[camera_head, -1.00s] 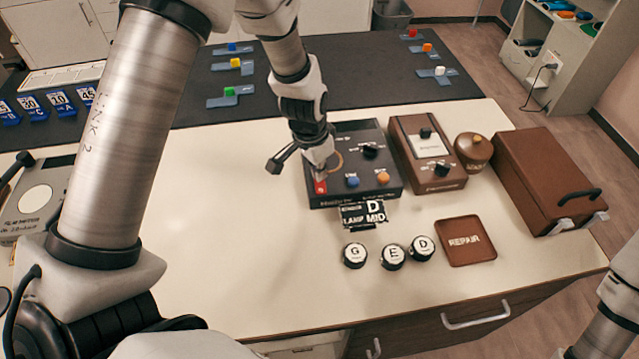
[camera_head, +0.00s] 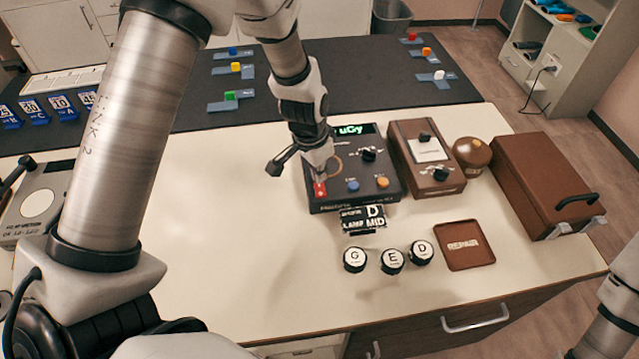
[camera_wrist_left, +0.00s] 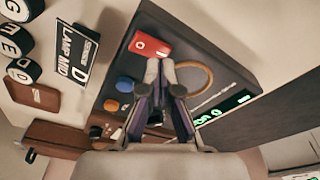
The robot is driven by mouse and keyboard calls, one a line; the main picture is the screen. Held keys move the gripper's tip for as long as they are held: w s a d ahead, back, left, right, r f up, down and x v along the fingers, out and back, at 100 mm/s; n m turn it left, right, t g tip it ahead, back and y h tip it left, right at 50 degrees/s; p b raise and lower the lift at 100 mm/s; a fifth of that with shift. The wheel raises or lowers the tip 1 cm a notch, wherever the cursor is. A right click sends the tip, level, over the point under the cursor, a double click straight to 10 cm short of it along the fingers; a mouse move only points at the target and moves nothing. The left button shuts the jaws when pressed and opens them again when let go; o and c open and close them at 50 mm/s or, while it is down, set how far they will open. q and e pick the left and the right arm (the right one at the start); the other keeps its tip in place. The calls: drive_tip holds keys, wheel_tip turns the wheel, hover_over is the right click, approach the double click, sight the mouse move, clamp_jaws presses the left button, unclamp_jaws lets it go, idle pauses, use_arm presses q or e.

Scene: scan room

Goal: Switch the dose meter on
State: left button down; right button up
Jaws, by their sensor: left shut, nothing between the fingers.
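The dose meter (camera_head: 365,195) is a dark box on the white bench with a red rocker switch (camera_head: 320,189), a blue button (camera_head: 352,186), an orange button (camera_head: 383,182) and a black knob (camera_head: 368,154). Its display (camera_head: 353,129) is lit with green characters reading "uGy"; the rest of it is behind my arm. My left gripper (camera_head: 320,177) is shut and empty, its tips at the red switch. In the left wrist view the fingertips (camera_wrist_left: 161,66) are right beside the red switch (camera_wrist_left: 150,45); I cannot tell whether they touch. The lit display (camera_wrist_left: 222,108) also shows there. My right gripper is out of view.
A lamp card (camera_head: 363,219) and three round lettered knobs (camera_head: 391,261) lie in front of the meter. A brown device (camera_head: 427,158), a brown pot (camera_head: 472,153), a repair tray (camera_head: 465,262) and a brown case (camera_head: 545,185) stand right.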

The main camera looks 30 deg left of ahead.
sight(319, 186)
use_arm(q)
drive_tip(key=shift+r+p, duration=1.85)
drive_tip(key=shift+r, duration=0.75)
